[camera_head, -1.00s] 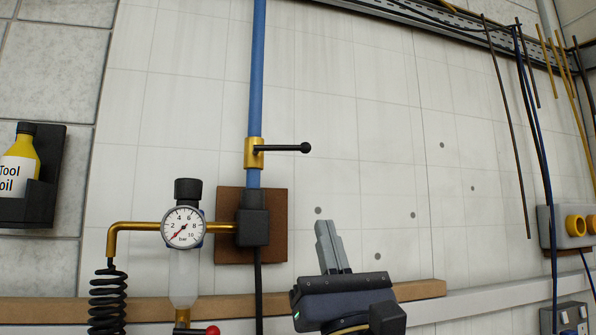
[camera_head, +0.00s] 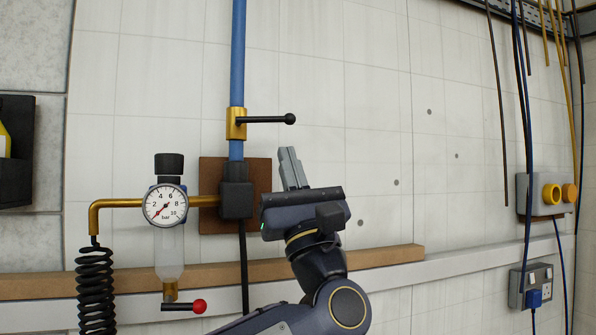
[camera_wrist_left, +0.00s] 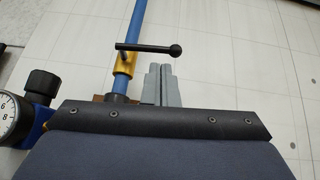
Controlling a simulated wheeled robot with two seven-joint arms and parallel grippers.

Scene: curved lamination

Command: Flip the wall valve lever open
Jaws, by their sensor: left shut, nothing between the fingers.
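The valve lever (camera_head: 268,119) is a black rod with a ball end. It sticks out level to the right from a brass valve body (camera_head: 236,124) on a blue vertical pipe (camera_head: 238,55). My left gripper (camera_head: 290,154) is shut and empty, its grey fingers pointing up just below the lever's ball end, with a small gap in the picture. In the left wrist view the lever (camera_wrist_left: 147,48) crosses above the fingertips (camera_wrist_left: 160,68), and the brass body (camera_wrist_left: 124,68) stands to their left. My right gripper is not in view.
A pressure gauge (camera_head: 165,205) with brass piping and a black coiled hose (camera_head: 95,290) is at the left. A red-knobbed lever (camera_head: 199,306) sits below it. A wooden rail (camera_head: 390,257) runs along the wall. Sockets (camera_head: 531,285) are at the right. The wall right of the lever is clear.

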